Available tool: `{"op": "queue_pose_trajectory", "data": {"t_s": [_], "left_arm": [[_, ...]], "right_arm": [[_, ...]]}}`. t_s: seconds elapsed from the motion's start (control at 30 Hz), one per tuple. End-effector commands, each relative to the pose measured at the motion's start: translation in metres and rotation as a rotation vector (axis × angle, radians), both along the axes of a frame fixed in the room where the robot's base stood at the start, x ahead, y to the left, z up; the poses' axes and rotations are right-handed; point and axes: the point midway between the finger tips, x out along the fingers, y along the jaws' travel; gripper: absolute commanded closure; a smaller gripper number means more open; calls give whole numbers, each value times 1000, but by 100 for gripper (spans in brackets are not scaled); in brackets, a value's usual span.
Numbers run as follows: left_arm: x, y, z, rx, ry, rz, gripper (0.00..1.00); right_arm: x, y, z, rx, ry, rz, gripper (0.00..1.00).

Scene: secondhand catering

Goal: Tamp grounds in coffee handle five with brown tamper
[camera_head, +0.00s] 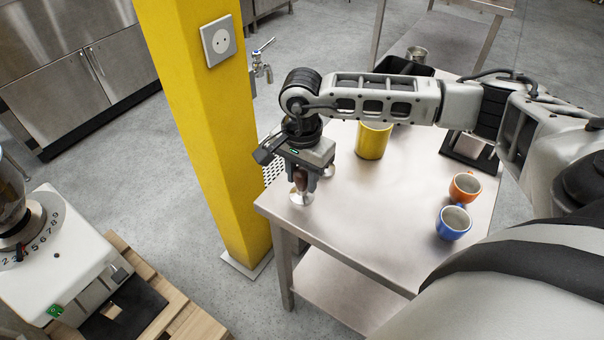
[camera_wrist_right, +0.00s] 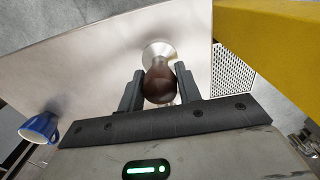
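The brown tamper (camera_head: 299,181) has a dark wooden handle and a round metal base, near the left corner of the steel table (camera_head: 345,215). My right gripper (camera_head: 303,172) points down over it, with a finger on each side of the handle. In the right wrist view the tamper's handle (camera_wrist_right: 159,84) sits between both fingers, which appear to touch it. The tamper looks upright; I cannot tell whether its base touches the table. No coffee handle can be made out. My left gripper is not in view.
A yellow pot (camera_head: 373,141), an orange cup (camera_head: 465,187) and a blue cup (camera_head: 453,222) stand on the table. A yellow pillar (camera_head: 205,130) rises close to its left. A white grinder (camera_head: 60,255) stands at lower left. The table's front middle is clear.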

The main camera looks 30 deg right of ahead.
Motion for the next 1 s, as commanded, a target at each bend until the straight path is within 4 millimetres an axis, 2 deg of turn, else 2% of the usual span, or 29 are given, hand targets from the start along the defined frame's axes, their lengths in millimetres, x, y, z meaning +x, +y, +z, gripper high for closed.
{"op": "queue_pose_trajectory", "data": {"t_s": [0.27,1.0], "left_arm": [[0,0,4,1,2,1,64],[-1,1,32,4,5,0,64]], "right_arm": [[1,0,7,1,-2,0,98],[0,0,61,1,-2,-1,98]]}}
